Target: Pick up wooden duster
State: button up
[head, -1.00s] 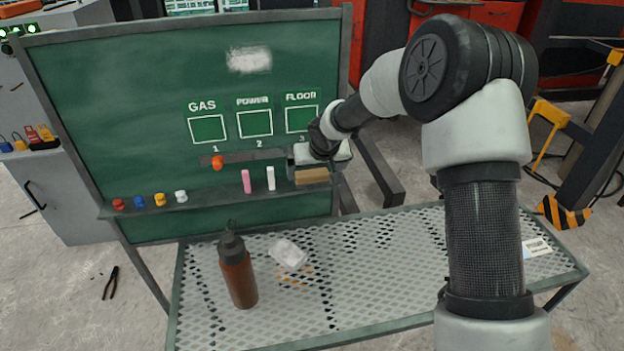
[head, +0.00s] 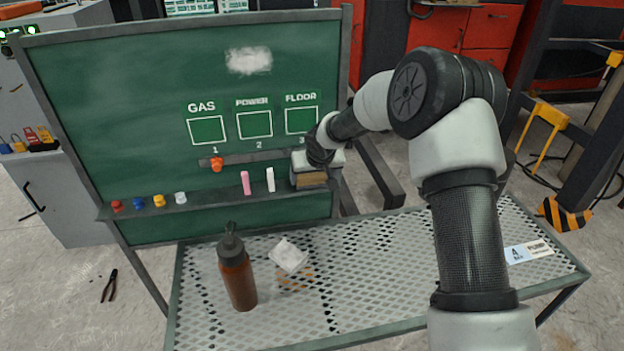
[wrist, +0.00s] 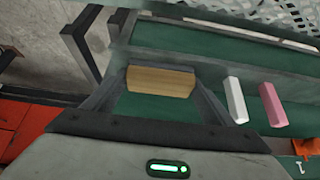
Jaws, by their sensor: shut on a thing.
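The wooden duster (head: 312,180) is a tan block at the right end of the chalkboard's ledge. It also shows in the wrist view (wrist: 161,82), lying between the two fingers. My gripper (head: 312,172) reaches down over it from above and is shut on it, with a finger at each end. In the wrist view my gripper (wrist: 160,90) frames the duster closely. The duster appears to be still at ledge height; whether it touches the ledge is hard to tell.
A white chalk (head: 270,179) and a pink chalk (head: 246,182) stand just left of the duster. Several coloured magnets (head: 160,200) sit further left on the ledge (head: 215,200). A brown bottle (head: 237,275) and a white crumpled cloth (head: 288,256) are on the mesh table (head: 390,260).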

aim_at(313, 177)
jog(key=shift+r, duration=0.15)
jog(key=shift+s+r, duration=0.1)
jog(key=shift+r, duration=0.15)
notch_tip(313, 177, up, 6)
jog(key=shift+r+p, duration=0.1)
jog(key=shift+p, duration=0.7)
jog(key=s+d+b, duration=0.1)
jog(key=s+d, duration=0.1)
jog(key=s, duration=0.7)
jog(key=s+d, duration=0.3)
jog(key=s, duration=0.7)
jog(key=shift+d+b, duration=0.25)
jog(key=shift+b, duration=0.15)
